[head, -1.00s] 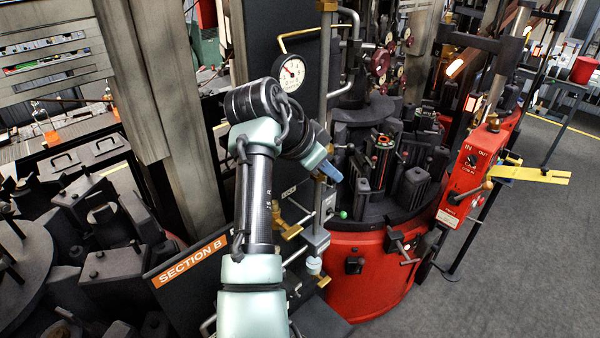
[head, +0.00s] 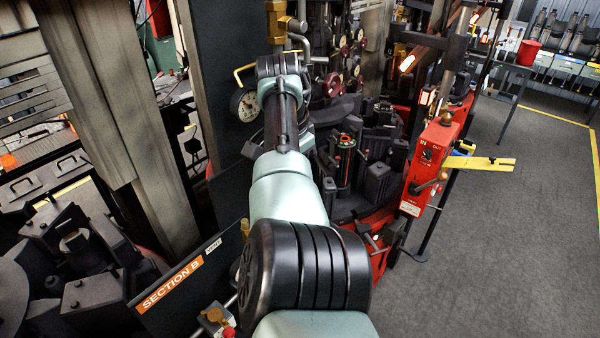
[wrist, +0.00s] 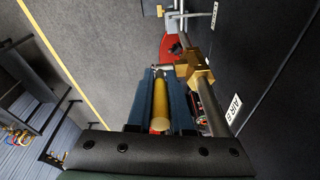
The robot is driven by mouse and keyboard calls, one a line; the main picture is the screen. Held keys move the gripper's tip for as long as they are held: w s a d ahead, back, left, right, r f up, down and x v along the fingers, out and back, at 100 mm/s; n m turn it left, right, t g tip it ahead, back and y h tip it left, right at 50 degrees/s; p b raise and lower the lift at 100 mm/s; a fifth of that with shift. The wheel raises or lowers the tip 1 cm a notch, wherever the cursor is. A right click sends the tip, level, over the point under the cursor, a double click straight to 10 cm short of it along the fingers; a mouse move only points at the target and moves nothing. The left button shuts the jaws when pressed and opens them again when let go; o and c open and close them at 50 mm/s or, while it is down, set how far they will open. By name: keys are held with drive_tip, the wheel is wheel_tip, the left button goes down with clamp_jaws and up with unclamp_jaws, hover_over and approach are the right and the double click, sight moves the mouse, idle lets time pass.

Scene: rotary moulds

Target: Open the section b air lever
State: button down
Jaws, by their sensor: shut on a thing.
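The section B air lever (wrist: 160,105) has a yellow handle, seen in the wrist view between my two blue fingers. My gripper (wrist: 162,80) is shut on this handle. A silver arm at the handle's far end leads towards a brass valve body (wrist: 192,68) on a grey pipe. An "AIR B" label (wrist: 235,103) is on the dark panel to the right. In the head view a brass valve (head: 277,22) shows at the top edge, just above my arm's far end. My gripper and the lever's handle are hidden there.
An orange "SECTION B" sign (head: 170,284) stands at lower left. A pressure gauge (head: 246,104) sits left of my arm. Dark moulds and a red control box (head: 433,160) with a yellow bar are to the right. Grey floor (head: 530,230) is open at far right.

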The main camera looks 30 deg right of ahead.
drive_tip(key=shift+w+d+r, duration=0.15)
drive_tip(key=shift+r, duration=0.05)
drive_tip(key=shift+f+y, duration=0.15)
drive_tip(key=shift+y, duration=0.25)
idle(0.3)
drive_tip(key=c, duration=0.8)
unclamp_jaws()
drive_tip(key=shift+c, duration=0.2)
drive_tip(key=shift+r+b, duration=0.3)
drive_tip(key=shift+b, duration=0.1)
drive_tip(key=r, duration=0.6)
drive_tip(key=a+r+p, duration=0.1)
drive_tip(key=r, duration=0.2)
drive_tip(key=shift+s+r, duration=0.15)
drive_tip(key=shift+s, duration=0.15)
drive_tip(key=shift+s+a+r, duration=0.15)
drive_tip(key=shift+r, duration=0.8)
drive_tip(key=shift+c, duration=0.2)
